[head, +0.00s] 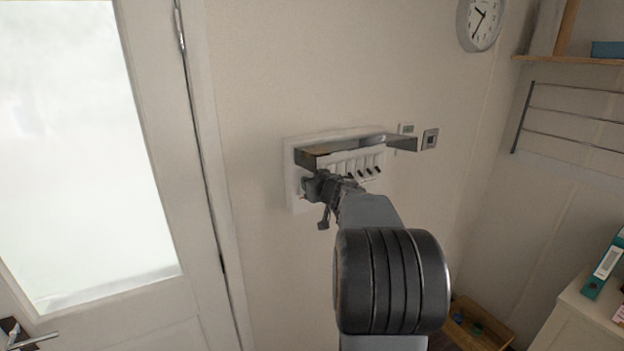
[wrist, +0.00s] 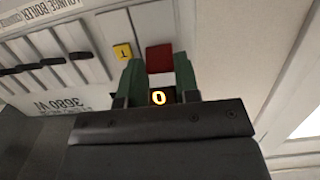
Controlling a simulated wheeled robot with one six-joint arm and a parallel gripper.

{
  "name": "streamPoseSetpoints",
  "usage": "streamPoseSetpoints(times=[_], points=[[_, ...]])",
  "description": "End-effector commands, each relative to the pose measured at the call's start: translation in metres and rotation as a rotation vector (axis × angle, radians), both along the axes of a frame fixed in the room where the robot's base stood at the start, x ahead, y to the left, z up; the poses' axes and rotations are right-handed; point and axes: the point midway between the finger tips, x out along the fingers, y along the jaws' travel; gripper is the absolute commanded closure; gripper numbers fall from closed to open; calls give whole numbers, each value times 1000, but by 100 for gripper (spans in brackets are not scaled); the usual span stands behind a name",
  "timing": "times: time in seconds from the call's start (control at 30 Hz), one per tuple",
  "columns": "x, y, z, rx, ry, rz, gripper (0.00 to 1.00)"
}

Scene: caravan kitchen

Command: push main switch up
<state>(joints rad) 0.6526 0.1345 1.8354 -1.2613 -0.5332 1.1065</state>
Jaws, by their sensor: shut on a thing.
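The fuse box (head: 293,178) hangs on the wall with its dark cover (head: 350,149) swung open at the top. My gripper (head: 312,184) is at the left end of its switch row. In the wrist view, the green fingers of my gripper (wrist: 158,76) stand on either side of the main switch, whose red part (wrist: 159,58) shows between their tips. They are shut on it. A lit-looking yellow "0" (wrist: 158,97) shows between the fingers. The exact tilt of the switch lever is hard to tell.
Several black breaker switches (wrist: 54,61) sit beside the main switch, with a yellow "T" button (wrist: 122,51) close to the fingers. The open cover overhangs the row. A door (head: 160,250) stands to the left, and a small wall plate (head: 430,138) is to the right.

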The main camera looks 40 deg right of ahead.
Motion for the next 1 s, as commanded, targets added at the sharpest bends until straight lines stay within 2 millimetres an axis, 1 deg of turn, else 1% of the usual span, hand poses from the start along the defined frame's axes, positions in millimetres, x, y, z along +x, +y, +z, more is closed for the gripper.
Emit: streamPoseSetpoints(times=[0.5, 0.53, 0.6, 0.77, 1.0], points=[[0, 0, -1, 3, 18, 0, 94], [0, 0, -1, 3, 18, 0, 68], [0, 0, -1, 3, 18, 0, 61], [0, 0, -1, 2, 16, 1, 45], [0, 0, 0, 2, 15, 0, 45]])
